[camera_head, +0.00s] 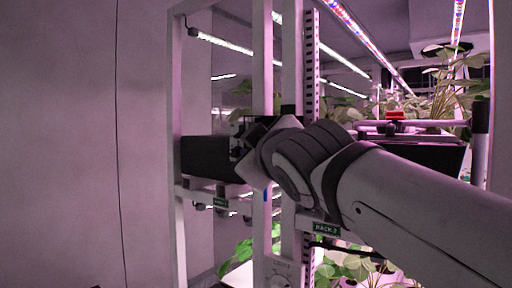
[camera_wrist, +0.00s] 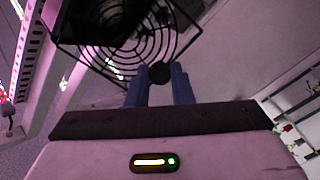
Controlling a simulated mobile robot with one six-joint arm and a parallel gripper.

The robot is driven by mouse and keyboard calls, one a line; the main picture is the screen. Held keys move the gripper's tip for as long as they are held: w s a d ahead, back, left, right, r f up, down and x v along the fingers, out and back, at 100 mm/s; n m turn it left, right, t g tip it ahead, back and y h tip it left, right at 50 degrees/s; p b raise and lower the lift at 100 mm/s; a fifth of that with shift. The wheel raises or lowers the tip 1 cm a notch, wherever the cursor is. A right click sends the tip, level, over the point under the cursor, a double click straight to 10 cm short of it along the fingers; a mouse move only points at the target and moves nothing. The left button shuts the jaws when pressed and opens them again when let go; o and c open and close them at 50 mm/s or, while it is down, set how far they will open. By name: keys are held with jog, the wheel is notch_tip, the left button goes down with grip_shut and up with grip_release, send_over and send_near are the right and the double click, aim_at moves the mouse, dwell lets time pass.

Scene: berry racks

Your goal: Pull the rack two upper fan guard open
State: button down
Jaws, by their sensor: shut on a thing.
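The fan guard (camera_wrist: 118,68), a dark square frame with concentric wire rings, is at the top of the wrist view. My gripper (camera_wrist: 160,74) has its two blue fingers at the guard's lower edge, one on each side of a round dark piece. They are shut on the guard there. I cannot tell how far the guard stands from its fan housing. In the head view my arm reaches across to the rack's upright posts, and my wrist hides the guard and most of the gripper.
A green RACK 2 label (camera_head: 326,229) is on the rack below my arm. Leafy plants (camera_head: 440,95) and a dark trough (camera_head: 425,152) are to the right. A plain wall (camera_head: 60,140) fills the left.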

jog(key=shift+f, duration=0.1)
jog(key=c, duration=1.3)
grip_release()
jog(key=shift+o, duration=0.2)
jog(key=shift+s, duration=0.15)
jog(key=b+v, duration=0.2)
jog(key=v, duration=0.5)
jog(key=shift+s, duration=0.3)
jog(key=shift+d, duration=0.1)
